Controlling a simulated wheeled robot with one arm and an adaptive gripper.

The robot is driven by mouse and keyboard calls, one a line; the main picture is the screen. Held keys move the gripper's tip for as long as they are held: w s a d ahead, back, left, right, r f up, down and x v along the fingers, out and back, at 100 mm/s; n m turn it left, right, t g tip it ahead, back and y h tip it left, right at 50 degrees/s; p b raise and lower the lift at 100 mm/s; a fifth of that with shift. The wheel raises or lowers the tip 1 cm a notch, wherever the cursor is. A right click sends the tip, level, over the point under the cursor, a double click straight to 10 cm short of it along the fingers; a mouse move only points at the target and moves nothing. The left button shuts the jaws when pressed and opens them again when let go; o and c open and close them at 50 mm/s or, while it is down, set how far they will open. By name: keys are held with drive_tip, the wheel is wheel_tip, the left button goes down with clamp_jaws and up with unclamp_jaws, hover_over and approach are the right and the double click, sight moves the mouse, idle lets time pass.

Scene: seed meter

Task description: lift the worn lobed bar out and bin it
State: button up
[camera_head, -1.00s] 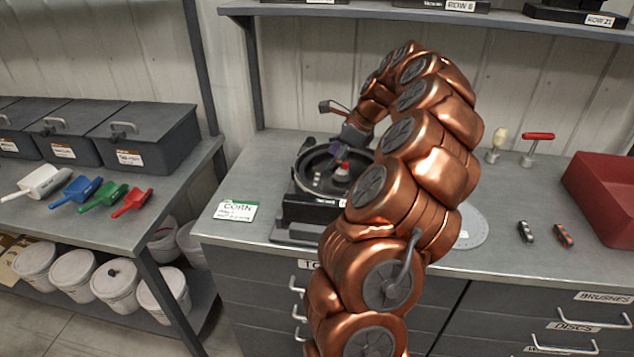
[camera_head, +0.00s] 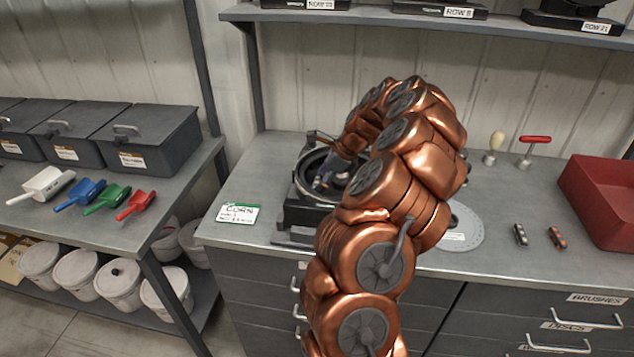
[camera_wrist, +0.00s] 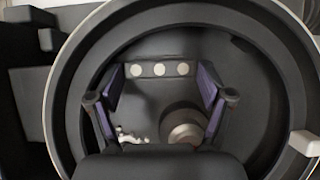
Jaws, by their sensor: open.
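The open meter housing (camera_head: 297,205) stands on the grey bench. In the wrist view its round rim (camera_wrist: 72,100) surrounds my gripper (camera_wrist: 160,84). My gripper is open, with one dark purple-padded finger at each side and nothing held between them. A dark bar with three pale round lobes (camera_wrist: 158,69) lies inside the housing, just beyond and between the fingertips. I see no contact with it. In the head view my gripper (camera_head: 326,181) is low in the housing and the bar cannot be made out.
A round hub (camera_wrist: 186,126) and a small pale, blurred piece (camera_wrist: 130,135) lie nearer in the bowl. A red tray (camera_head: 598,205) stands at the bench's right. A grey-lobed bar (camera_head: 520,235) and an orange-lobed bar (camera_head: 557,238) lie before it. A perforated disc (camera_head: 466,232) lies beside my arm.

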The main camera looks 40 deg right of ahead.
drive_tip(key=shift+c, duration=0.2)
drive_tip(key=c, duration=0.7)
drive_tip(key=shift+o, duration=0.2)
drive_tip(key=shift+d+r, duration=0.15)
drive_tip(key=shift+d+r+b, duration=0.1)
drive_tip(key=shift+r+b, duration=0.05)
drive_tip(key=shift+b, duration=0.4)
wheel_tip(320, 180, up, 11)
drive_tip(key=b, duration=0.3)
drive_tip(key=s+d+p, duration=0.2)
drive_tip(key=d, duration=0.4)
drive_tip(key=s+d+p, duration=0.2)
drive_tip(key=d, duration=0.4)
drive_tip(key=s+d+p, duration=0.2)
drive_tip(key=s+d, duration=0.1)
drive_tip(key=d, duration=0.3)
drive_tip(key=shift+s, duration=0.1)
drive_tip(key=shift+d, duration=0.1)
